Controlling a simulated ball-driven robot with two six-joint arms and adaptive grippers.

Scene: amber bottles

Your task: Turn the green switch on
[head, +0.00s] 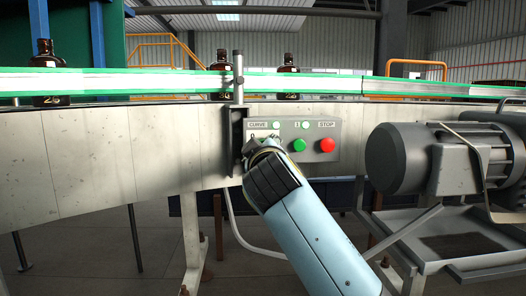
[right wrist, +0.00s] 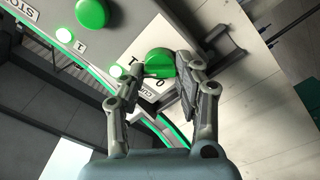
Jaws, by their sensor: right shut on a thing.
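The green switch (right wrist: 159,62) shows in the right wrist view as a green knob on the control panel. My right gripper (right wrist: 161,70) has one finger on each side of the knob and is shut on it. Printed marks sit beside the knob, partly covered by the fingers, so its setting is hard to read. In the head view my right arm reaches up from the lower right to the left part of the control panel (head: 322,157), and the switch is mostly hidden behind its wrist. My left gripper is not in view.
A green push button (head: 299,145) and a red button (head: 327,145) sit right of my wrist, below lit green lamps (head: 276,125). A grey motor (head: 408,158) stands at the right. Amber bottles (head: 47,53) stand along the conveyor (head: 130,84) behind the panel.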

